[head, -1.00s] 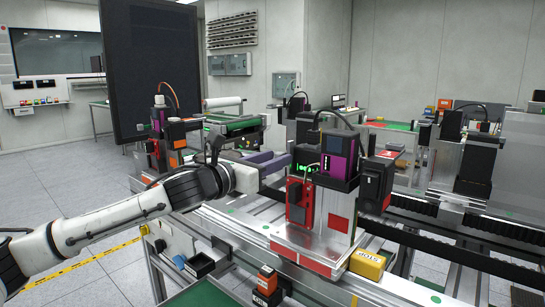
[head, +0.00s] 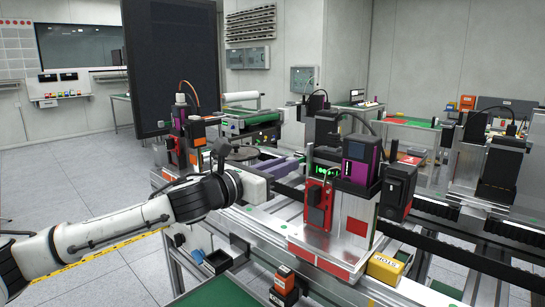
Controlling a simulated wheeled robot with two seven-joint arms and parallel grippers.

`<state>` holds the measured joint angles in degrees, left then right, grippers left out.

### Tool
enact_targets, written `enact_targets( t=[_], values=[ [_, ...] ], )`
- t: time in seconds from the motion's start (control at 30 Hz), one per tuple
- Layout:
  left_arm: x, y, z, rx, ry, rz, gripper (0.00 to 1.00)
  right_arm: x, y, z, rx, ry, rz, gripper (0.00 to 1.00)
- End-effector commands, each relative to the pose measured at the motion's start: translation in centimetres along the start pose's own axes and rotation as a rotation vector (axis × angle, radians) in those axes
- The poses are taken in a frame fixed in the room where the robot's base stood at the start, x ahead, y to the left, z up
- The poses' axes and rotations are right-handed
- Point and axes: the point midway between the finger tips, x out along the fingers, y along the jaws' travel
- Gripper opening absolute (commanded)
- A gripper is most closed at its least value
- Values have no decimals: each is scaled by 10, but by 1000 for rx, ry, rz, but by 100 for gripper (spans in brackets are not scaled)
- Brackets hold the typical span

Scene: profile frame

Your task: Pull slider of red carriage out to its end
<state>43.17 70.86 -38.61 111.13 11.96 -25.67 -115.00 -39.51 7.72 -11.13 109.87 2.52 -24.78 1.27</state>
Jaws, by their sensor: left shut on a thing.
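The carriage with red panels (head: 357,228) stands upright on a rail right of centre. It carries a red block with a dark part (head: 318,204) on its front, a black housing and a purple module. My left arm comes in from the left, and my left gripper (head: 283,184) is at the left side of this carriage. It is shut on a small part there, which looks like the slider; the fingertips and the held part are too small and partly hidden to make out clearly. My right gripper is not in view.
A yellow STOP box (head: 385,267) sits on the front frame, right of the carriage. Another unit with red and orange parts (head: 196,134) stands farther left. A large dark panel (head: 170,65) rises behind it. Black-and-silver units (head: 505,170) stand at right. Open floor lies at left.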

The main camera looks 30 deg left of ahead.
Motion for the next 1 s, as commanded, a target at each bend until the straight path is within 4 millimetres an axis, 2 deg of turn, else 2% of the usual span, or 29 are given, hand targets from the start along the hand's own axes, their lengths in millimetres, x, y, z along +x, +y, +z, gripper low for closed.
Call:
enact_targets(
  t=[0.23, 0.27, 0.37, 0.73, 0.87, 1.0],
  values=[
    [0, 0, -2, 1, 3, 1, 0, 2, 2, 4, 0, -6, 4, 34],
    [0, 0, -2, 1, 3, 1, 18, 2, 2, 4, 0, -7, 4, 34],
    [0, 0, -2, 1, 3, 2, 34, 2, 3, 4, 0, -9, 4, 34],
    [-4, 1, -2, 2, 2, 3, 34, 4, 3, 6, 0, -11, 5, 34],
    [-18, 2, -4, 7, 3, 4, 34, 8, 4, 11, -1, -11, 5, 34],
    [-42, 2, -6, 9, 4, 5, 34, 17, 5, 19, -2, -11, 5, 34]
  ],
)
